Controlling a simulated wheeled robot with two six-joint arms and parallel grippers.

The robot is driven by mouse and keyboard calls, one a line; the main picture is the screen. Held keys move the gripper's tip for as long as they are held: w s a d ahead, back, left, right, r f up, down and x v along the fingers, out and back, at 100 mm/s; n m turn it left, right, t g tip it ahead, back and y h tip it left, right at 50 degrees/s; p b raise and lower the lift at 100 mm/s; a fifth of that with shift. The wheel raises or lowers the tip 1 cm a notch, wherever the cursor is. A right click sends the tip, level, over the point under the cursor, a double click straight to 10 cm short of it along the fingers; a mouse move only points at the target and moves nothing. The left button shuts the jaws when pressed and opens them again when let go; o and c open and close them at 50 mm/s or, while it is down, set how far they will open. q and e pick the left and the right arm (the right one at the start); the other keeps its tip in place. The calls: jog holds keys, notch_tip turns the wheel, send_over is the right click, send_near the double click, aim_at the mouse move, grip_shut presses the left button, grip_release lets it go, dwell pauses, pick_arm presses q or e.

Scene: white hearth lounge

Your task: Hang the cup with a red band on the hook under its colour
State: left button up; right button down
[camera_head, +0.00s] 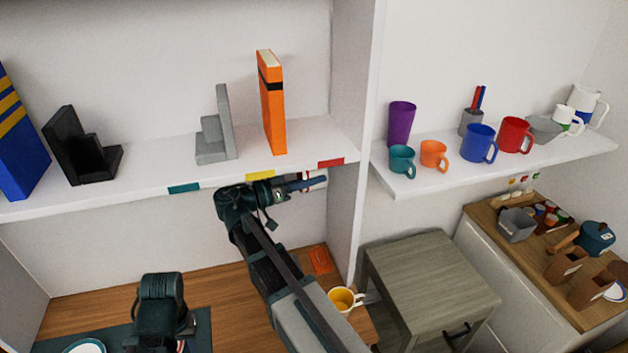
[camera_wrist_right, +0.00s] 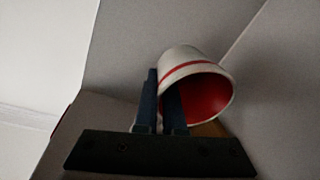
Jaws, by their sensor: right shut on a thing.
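The white cup with a red band (camera_wrist_right: 190,65) fills the middle of the right wrist view, tilted, its red inside facing lower right. My right gripper (camera_wrist_right: 160,100) is shut on it; its handle is not clear. In the head view my right gripper (camera_head: 312,183) is just under the shelf edge, below the red label (camera_head: 331,163), and only a sliver of the cup shows. A yellow label (camera_head: 260,175) and a teal label (camera_head: 184,188) are further left. The hooks are hidden under the shelf. A dark part of my left arm shows at the bottom left; its fingers are hidden.
The shelf (camera_head: 130,187) above my right gripper bears an orange book (camera_head: 271,105), bookends and a blue book. A yellow cup (camera_head: 344,300) and an orange item (camera_head: 321,260) are on the wooden surface below. Several mugs stand on the right shelf (camera_head: 500,163).

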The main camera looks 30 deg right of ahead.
dwell(0.8)
jog(key=c, duration=0.9)
grip_release()
jog(key=shift+c, duration=0.2)
jog(key=shift+a, duration=0.4)
jog(key=shift+w+a, duration=0.15)
jog(key=shift+a, duration=1.3)
jog(key=shift+a, duration=0.3)
jog(key=shift+w+a, duration=0.1)
jog(key=shift+a, duration=0.3)
jog(key=shift+a, duration=0.35)
jog(key=shift+a, duration=0.35)
jog(key=shift+a, duration=0.25)
